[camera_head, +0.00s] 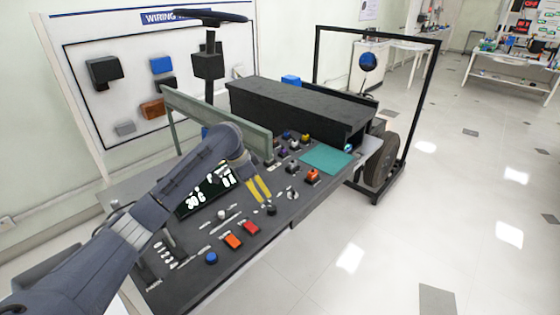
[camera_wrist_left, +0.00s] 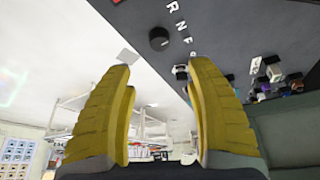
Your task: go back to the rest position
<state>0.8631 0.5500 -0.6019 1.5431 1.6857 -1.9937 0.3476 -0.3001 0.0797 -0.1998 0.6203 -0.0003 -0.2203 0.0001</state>
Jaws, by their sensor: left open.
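My left gripper (camera_head: 259,189) has yellow fingers and hangs over the dark control panel (camera_head: 190,275), near a black knob (camera_head: 271,210). In the left wrist view the two yellow fingers (camera_wrist_left: 165,105) are spread wide with nothing between them. The black knob (camera_wrist_left: 159,39) shows beyond the fingertips, apart from them, next to white lettering on the panel. My right gripper is in neither view.
The panel carries an orange button (camera_head: 233,241), a red button (camera_head: 251,227), a blue knob (camera_head: 211,258) and several small switches. A long black box (camera_head: 290,108), a steering wheel (camera_head: 210,17) and a black frame (camera_head: 408,120) stand behind.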

